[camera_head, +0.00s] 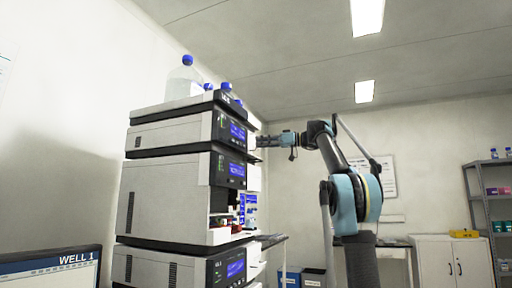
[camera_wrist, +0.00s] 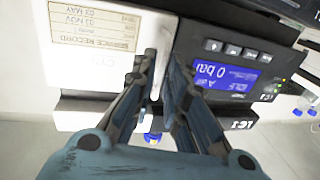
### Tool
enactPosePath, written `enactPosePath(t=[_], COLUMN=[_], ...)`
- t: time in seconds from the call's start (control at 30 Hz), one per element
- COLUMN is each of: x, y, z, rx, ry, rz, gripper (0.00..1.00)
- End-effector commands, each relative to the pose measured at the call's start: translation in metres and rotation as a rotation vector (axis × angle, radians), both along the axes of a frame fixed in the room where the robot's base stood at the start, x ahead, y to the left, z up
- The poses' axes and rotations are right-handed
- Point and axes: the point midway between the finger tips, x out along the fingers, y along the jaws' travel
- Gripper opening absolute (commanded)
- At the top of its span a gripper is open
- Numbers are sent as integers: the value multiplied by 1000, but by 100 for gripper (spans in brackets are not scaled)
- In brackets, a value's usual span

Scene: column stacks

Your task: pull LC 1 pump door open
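The LC 1 label (camera_wrist: 238,124) is upside down in the wrist view, on the dark strip of a module whose display (camera_wrist: 222,76) reads 0 bar. Left of the dark panel is a pale front door (camera_wrist: 98,28) with a service record sticker. My gripper (camera_wrist: 164,58) has its fingertips close together at the boundary between door and panel, with a narrow pale strip between them. Whether they grip the door edge cannot be told.
Bottles with blue caps (camera_head: 186,78) stand on top of the stack. More modules (camera_head: 165,197) lie below, with an open-fronted bay on the right side. A monitor (camera_head: 52,268) is at lower left. A cabinet (camera_head: 435,262) and shelves (camera_head: 489,200) stand far right.

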Motion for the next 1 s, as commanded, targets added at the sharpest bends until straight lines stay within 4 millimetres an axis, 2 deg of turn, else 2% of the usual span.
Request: enactPosePath(t=[0.1, 0.3, 0.6, 0.67, 0.7, 1.0], x=[2, 4, 4, 4, 4, 5], y=[15, 27, 28, 28, 28, 29], z=[0, 0, 0, 0, 0, 0], rx=[0, 0, 0, 0, 0, 1], ry=[0, 0, 0, 0, 0, 0], rz=[2, 0, -1, -1, -1, 3], gripper=[13, 13, 13, 2, 0, 0])
